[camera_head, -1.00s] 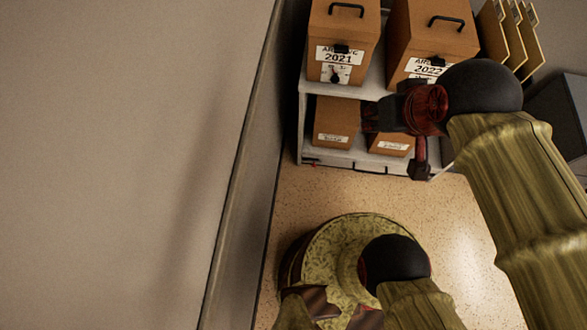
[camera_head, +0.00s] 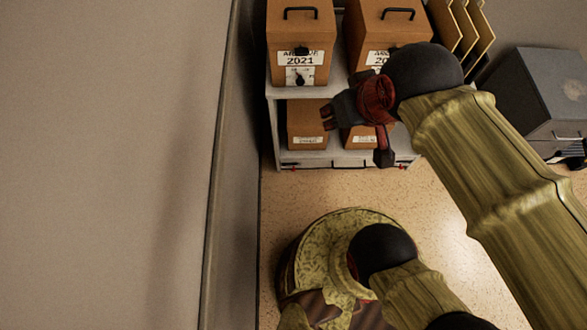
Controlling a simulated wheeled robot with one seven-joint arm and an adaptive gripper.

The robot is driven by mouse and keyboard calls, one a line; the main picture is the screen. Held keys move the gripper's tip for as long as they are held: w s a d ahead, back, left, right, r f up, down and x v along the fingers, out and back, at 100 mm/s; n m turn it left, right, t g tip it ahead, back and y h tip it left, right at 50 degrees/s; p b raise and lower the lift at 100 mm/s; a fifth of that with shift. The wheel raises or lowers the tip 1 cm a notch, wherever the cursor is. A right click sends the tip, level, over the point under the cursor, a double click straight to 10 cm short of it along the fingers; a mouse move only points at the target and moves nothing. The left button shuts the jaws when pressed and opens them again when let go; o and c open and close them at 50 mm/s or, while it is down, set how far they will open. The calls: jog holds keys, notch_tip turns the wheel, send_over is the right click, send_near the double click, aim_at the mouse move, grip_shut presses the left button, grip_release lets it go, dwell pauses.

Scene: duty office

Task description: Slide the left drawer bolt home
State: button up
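A light grey shelf unit (camera_head: 272,97) stands against the wall at top centre. Its low front strip (camera_head: 325,158), below the small boxes, seems to be the drawer front. A small red spot (camera_head: 291,168) at its left end may be the left bolt; it is too small to tell its position. Another red spot (camera_head: 403,165) shows at the right end. My gripper (camera_head: 326,118) is in front of the lower shelf, its fingertips pointing left, above and right of the left red spot. Its fingers look close together, but any gap is unclear. I see nothing held.
Archive boxes, one marked 2021 (camera_head: 300,32), stand on top, with small brown boxes (camera_head: 306,124) below. Tan folders (camera_head: 462,28) and a dark grey cabinet (camera_head: 548,95) are to the right. A wall (camera_head: 110,160) closes the left.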

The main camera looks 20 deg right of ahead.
jog(key=shift+d+f, duration=0.15)
jog(key=shift+f, duration=0.15)
jog(key=shift+c, duration=1.2)
jog(key=w+f+g, duration=0.1)
jog(key=f, duration=0.2)
jog(key=w+d+f+g, duration=0.1)
jog(key=w+f+g, duration=0.1)
jog(key=f, duration=0.2)
jog(key=w+d+f+m+g, duration=0.1)
jog(key=f+g, duration=0.1)
jog(key=f, duration=0.2)
jog(key=shift+w+f, duration=0.2)
jog(key=shift+w, duration=0.15)
grip_shut()
jog(key=w+f+m+g+y, duration=0.25)
jog(key=w+f, duration=0.35)
jog(key=f, duration=0.7)
jog(key=w+f+m+g+y, duration=0.1)
jog(key=w+f+m, duration=0.35)
jog(key=f, duration=0.75)
notch_tip(320, 180, down, 45)
jog(key=w+m+t+y, duration=0.2)
jog(key=m, duration=0.8)
jog(key=w+d+f+m+t+h, duration=0.2)
jog(key=w+d+f+m+h, duration=0.1)
jog(key=w+d, duration=0.4)
jog(key=shift+w+d+f+m+b, duration=0.15)
jog(key=shift+w+f+m+b, duration=0.3)
jog(key=shift+w+m, duration=0.5)
